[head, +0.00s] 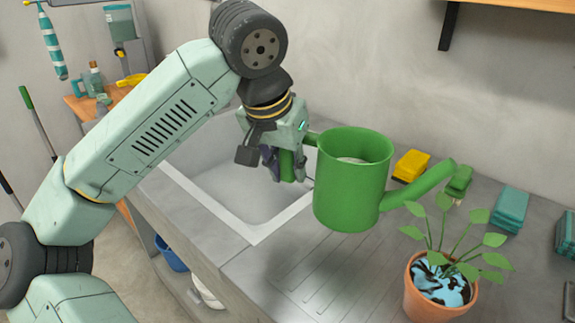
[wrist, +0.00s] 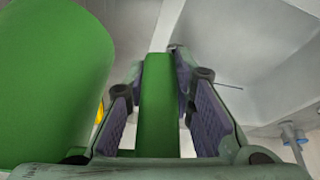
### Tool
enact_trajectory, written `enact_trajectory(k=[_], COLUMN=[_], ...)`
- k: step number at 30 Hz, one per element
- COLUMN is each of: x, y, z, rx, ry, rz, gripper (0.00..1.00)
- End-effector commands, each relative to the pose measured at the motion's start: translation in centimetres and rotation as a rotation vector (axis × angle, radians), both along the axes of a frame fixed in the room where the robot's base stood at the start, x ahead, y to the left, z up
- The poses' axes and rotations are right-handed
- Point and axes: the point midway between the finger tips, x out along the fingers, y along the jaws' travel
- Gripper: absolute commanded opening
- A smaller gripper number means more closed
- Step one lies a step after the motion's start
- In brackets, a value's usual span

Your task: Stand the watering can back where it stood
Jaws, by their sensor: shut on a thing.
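The green watering can (head: 350,195) is upright in the head view, with its spout pointing right toward the potted plant (head: 437,285). My gripper (head: 285,167) is shut on the can's handle at its left side, beside the sink. In the wrist view, the green handle (wrist: 158,110) stands between my gripper's two finger pads (wrist: 158,125), and the can's body (wrist: 50,85) fills the left. The can appears held above the counter, but its base's exact height is hard to tell. The plant's terracotta pot holds blue and dark patches around the stems.
A sink (head: 225,190) lies left of and behind the can. A yellow sponge (head: 411,165), a green brush (head: 459,181) and a teal block (head: 510,208) sit along the back of the counter. The ribbed grey counter (head: 325,275) in front of the can is clear.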

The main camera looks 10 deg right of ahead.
Motion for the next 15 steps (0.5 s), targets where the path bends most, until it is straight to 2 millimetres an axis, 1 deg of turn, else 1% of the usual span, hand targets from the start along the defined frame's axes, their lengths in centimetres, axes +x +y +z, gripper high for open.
enact_trajectory(k=[3, 8, 15], x=[0.0, 0.0, 0.0], y=[0.0, 0.0, 0.0], z=[0.0, -0.7, -2.8], rx=[-0.002, -0.002, -0.002], ry=[-0.001, -0.001, -0.001], rz=[0.002, 0.001, 0.001], gripper=[0.00, 0.00, 0.00])
